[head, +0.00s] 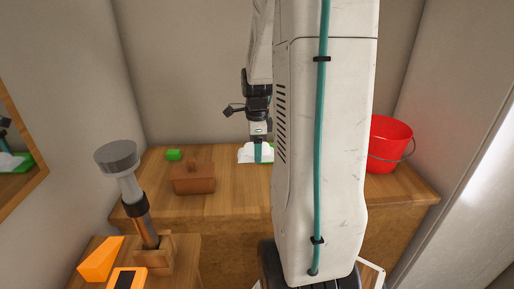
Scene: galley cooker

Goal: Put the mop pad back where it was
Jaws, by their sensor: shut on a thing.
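The mop pad, a white, soft-looking piece (247,153), is on the wooden counter at the back, left of my arm's column. My gripper (258,157) points straight down, with its teal fingers shut on the white pad. A strip of green shows at the pad's right edge (270,161); I cannot tell whether it is part of the pad or a thing under it. My upright white arm link hides the counter to the right of the pad. Whether the pad touches the counter is too small to tell.
A red bucket (388,145) stands at right. A grey-headed tool (130,180) rises from a holder near orange items (100,260) at front left. Walls close in both sides.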

